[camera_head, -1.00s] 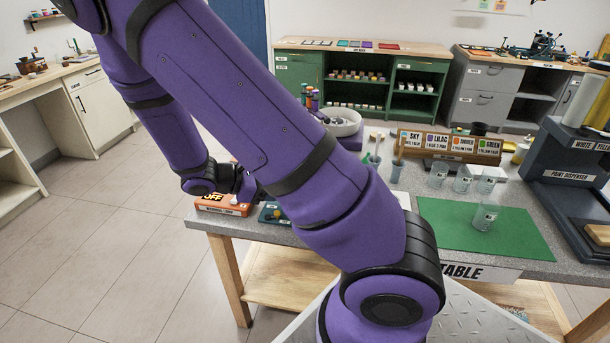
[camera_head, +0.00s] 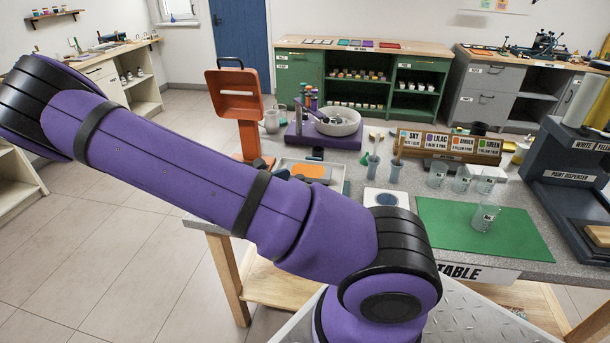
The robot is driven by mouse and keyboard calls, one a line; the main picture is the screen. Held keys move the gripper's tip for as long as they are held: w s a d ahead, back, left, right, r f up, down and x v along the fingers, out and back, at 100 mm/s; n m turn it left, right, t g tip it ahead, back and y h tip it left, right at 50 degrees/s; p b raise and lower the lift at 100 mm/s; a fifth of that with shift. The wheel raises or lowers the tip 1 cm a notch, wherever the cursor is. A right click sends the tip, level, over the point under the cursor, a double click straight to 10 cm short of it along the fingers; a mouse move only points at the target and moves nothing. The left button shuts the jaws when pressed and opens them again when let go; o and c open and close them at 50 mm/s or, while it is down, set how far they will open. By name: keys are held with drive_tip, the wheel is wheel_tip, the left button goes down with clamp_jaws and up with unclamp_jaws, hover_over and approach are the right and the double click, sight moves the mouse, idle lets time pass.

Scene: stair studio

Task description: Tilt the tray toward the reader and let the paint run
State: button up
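A shallow light-grey tray (camera_head: 338,181) lies on the grey table behind my arm, with an orange patch and some blue in it. My arm hides its near side. I cannot tell whether the orange is paint. Nothing in view is clearly marked as a reader. An orange stand (camera_head: 236,95) with a framed head stands upright to the left of the tray. A white square with a dark round centre (camera_head: 387,199) lies to the tray's right. My arm reaches across to the left edge of the picture, and my gripper is outside the view.
A white bowl on a purple base (camera_head: 322,140) stands behind the tray. Clear labelled cups (camera_head: 486,216) stand on and behind a green mat (camera_head: 450,228). A dark paint dispenser (camera_head: 568,178) is at the right.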

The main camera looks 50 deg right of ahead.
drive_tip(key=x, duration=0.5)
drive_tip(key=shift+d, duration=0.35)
